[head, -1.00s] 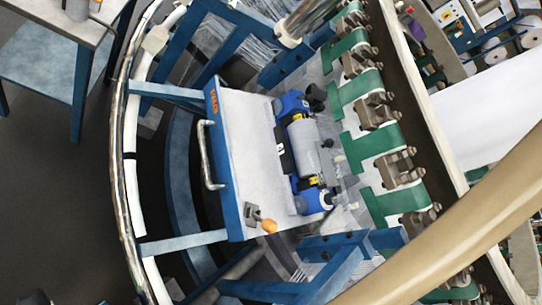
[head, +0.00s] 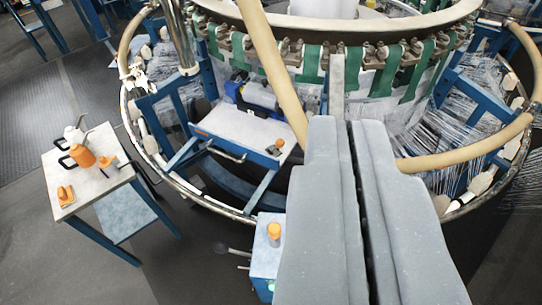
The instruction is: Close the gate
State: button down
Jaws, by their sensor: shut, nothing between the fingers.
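A tan tubular bar (head: 272,72), apparently the gate, slants over the loom from the top edge and passes behind my gripper. It stands out of line with the tan rail, which shows as a left piece (head: 126,48) and a right piece (head: 480,148). The front left between these pieces is open. My gripper (head: 345,122) reaches up from the bottom, its two long grey fingers shut with a thin dark seam between them and nothing held. It hides where the bar meets the right piece; I cannot tell whether it touches either.
A white panel (head: 240,128) with a dark handle and an orange knob lies inside the loom's outer ring. A blue stand (head: 265,260) is close beside my gripper. Dark floor is free at lower left.

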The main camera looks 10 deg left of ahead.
aim_at(246, 136)
jog(key=z, duration=1.55)
jog(key=k, duration=0.9)
jog(key=u, duration=1.2)
jog(key=i, duration=1)
jog(key=z, duration=0.05)
